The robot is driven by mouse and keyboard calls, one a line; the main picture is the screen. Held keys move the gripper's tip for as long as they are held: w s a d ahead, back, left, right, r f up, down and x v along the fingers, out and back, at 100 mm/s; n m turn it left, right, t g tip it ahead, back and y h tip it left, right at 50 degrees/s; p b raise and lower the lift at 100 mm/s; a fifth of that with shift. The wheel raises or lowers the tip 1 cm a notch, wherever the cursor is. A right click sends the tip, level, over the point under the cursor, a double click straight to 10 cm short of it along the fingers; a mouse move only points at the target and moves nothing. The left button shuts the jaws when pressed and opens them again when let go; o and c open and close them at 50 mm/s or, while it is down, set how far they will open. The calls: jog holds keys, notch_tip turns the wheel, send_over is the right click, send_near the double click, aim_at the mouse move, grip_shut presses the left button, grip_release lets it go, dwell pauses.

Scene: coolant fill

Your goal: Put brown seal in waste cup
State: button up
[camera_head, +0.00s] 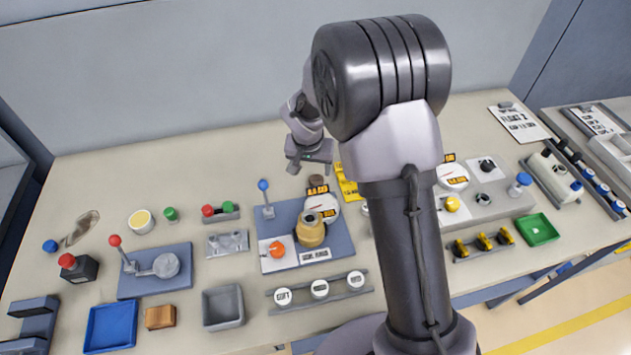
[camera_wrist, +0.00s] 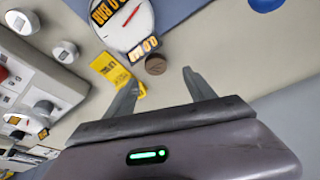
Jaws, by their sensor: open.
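The brown seal (camera_head: 316,181) is a small round piece on the bench, just behind the gauge on the blue panel. In the wrist view the brown seal (camera_wrist: 155,65) lies just beyond my fingertips, roughly between their lines. My gripper (camera_head: 309,168) is open and empty, close behind the seal in the head view; its two fingers (camera_wrist: 160,77) stand apart in the wrist view. No container is labelled as the waste cup. A round white cup with a yellow inside (camera_head: 141,221) and a grey square bin (camera_head: 223,306) stand to the left; I cannot tell which it is.
The blue panel (camera_head: 340,245) with gauge, brass fitting and blue-knobbed lever (camera_head: 264,190) is in front of the seal. A yellow label (camera_head: 347,186) lies right of it. Blue (camera_head: 110,326) and green (camera_head: 537,229) trays stand farther off.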

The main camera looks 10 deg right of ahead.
aim_at(316, 179)
jog(key=x, duration=0.2)
jog(key=b+x, duration=0.1)
jog(key=x, duration=0.4)
jog(key=shift+s+d+b, duration=0.15)
jog(key=shift+d+b, duration=0.2)
jog(key=shift+d, duration=0.05)
jog(key=shift+r, duration=0.1)
jog(key=shift+c, duration=0.2)
